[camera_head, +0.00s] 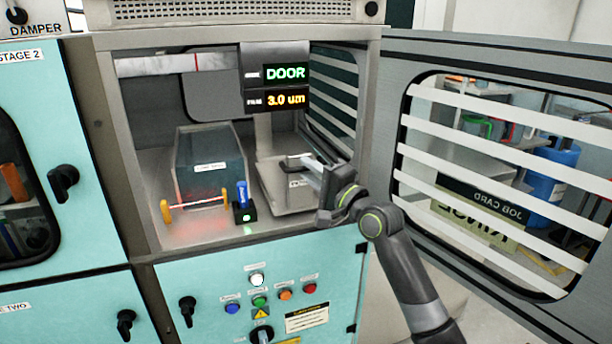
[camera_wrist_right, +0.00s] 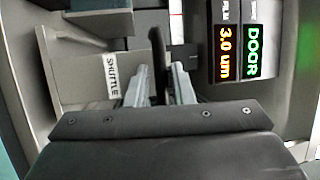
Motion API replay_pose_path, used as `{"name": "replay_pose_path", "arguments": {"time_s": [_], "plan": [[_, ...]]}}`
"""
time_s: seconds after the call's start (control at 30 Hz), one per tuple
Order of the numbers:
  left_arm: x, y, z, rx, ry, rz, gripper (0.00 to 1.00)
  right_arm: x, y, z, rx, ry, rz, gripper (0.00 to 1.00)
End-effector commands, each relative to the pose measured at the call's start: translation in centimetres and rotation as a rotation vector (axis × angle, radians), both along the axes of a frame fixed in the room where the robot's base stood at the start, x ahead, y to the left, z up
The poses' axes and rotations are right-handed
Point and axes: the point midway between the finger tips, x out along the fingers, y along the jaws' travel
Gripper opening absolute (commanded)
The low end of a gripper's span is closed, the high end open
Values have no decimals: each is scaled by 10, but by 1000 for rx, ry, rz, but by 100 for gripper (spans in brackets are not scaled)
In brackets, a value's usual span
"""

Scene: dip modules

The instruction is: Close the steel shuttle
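The steel shuttle (camera_head: 291,206) is a grey box-like unit on the right of the open cabinet's floor. Its "SHUTTLE" label (camera_wrist_right: 113,76) reads clearly in the right wrist view. A dark handle (camera_wrist_right: 157,58) stands out from the shuttle. My right gripper (camera_head: 312,168) reaches in from the right, at the shuttle's upper front. In the wrist view its two fingers (camera_wrist_right: 161,78) are apart, with the handle between them and small gaps on both sides. Whether the fingertips touch the handle is hard to tell. My left gripper is not in view.
A grey translucent tank (camera_head: 208,160) stands left of the shuttle. In front are orange posts (camera_head: 165,211) with a red beam and a blue piece on a black block (camera_head: 244,213). A display (camera_head: 275,86) reads DOOR, 3.0 um. The cabinet door (camera_head: 480,55) hangs open right.

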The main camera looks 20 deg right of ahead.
Motion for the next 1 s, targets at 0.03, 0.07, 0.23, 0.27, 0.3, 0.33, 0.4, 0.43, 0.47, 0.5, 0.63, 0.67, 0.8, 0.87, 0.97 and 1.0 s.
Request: {"name": "replay_pose_path", "arguments": {"time_s": [0.03, 0.07, 0.23, 0.27, 0.3, 0.33, 0.4, 0.43, 0.47, 0.5, 0.63, 0.67, 0.8, 0.87, 0.97, 1.0], "plan": [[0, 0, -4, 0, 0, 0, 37, 4, 2, -1, 0, -1, 1, 21], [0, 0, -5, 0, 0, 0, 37, 6, 3, 0, 0, -1, 1, 21], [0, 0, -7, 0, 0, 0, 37, 12, 6, 2, 0, 0, 1, 21], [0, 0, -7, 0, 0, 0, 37, 13, 6, 2, -1, 0, 1, 21], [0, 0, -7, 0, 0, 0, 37, 13, 7, 3, -1, 0, 1, 21], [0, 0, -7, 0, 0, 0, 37, 13, 7, 3, -1, 0, 1, 21], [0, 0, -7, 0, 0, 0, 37, 13, 7, 3, -1, 0, 1, 21], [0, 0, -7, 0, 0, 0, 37, 13, 7, 3, -1, 0, 1, 21], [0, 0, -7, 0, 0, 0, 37, 13, 6, 3, -1, 0, 0, 21], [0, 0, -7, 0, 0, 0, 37, 13, 6, 3, -1, 0, 0, 21], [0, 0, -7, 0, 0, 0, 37, 13, 6, 3, -1, 0, 0, 4], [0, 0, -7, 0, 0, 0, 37, 13, 6, 3, -1, 0, 0, 0], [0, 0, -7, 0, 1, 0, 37, 13, 6, 3, -1, 0, 0, 0], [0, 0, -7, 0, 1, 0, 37, 13, 6, 3, -1, 0, 0, 0], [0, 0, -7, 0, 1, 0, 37, 13, 6, 2, 0, 1, 0, 0], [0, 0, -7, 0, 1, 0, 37, 15, 6, 2, 0, 1, 0, 0]]}}
